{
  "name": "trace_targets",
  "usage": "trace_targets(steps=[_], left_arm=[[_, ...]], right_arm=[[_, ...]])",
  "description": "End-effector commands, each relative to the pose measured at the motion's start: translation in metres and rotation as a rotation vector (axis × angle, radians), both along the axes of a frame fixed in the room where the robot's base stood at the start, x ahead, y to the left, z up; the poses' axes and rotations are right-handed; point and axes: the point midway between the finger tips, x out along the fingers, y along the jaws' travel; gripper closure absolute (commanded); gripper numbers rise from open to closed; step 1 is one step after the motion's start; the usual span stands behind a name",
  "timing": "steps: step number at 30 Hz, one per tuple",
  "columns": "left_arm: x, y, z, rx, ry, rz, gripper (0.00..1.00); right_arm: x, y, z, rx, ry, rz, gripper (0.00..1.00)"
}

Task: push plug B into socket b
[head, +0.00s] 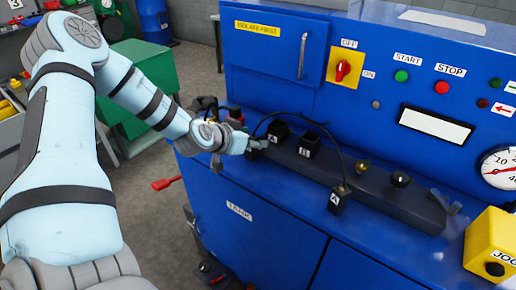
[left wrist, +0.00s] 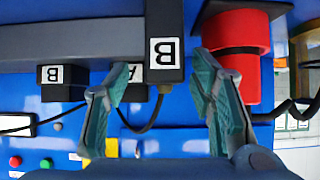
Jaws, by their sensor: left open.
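My left gripper (head: 262,144) is at the left end of a dark rail on the blue machine. In the left wrist view its fingers (left wrist: 163,105) are apart. A black block labelled B (left wrist: 164,20) shows between and beyond them, with a black cable near it; I see no contact. In the head view this block is hidden by the gripper. Black boxes labelled A (head: 277,133) and B (head: 309,146) stand along the rail; the B box (left wrist: 62,78) also shows in the wrist view. A block labelled A (head: 339,201) hangs on a cable at the rail's front. My right gripper is not in view.
A red cylinder (left wrist: 240,30) stands close to one finger in the wrist view. A yellow JOG box (head: 492,247) is at the lower right. A green cabinet (head: 135,85) stands behind my arm.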

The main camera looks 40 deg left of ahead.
Motion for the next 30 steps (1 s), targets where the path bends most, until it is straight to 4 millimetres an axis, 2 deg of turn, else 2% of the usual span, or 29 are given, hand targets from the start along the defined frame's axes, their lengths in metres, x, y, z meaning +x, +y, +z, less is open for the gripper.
trace_targets(steps=[6, 8, 16, 25, 30], left_arm=[[0.004, -0.003, 0.0, 0.0, -0.002, -0.005, 0.5], [0.004, -0.003, 0.0, 0.0, -0.002, -0.006, 0.58], [0.004, -0.002, 0.0, -0.001, -0.002, -0.004, 1.0], [0.003, -0.001, 0.004, -0.001, -0.004, 0.0, 1.0], [0.003, -0.001, 0.027, -0.003, -0.008, 0.001, 1.0]], right_arm=[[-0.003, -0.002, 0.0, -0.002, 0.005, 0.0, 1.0], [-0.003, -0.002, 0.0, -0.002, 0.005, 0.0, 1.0], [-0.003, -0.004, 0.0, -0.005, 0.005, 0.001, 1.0], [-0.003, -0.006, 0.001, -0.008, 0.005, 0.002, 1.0], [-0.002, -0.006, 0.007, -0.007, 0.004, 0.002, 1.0]])
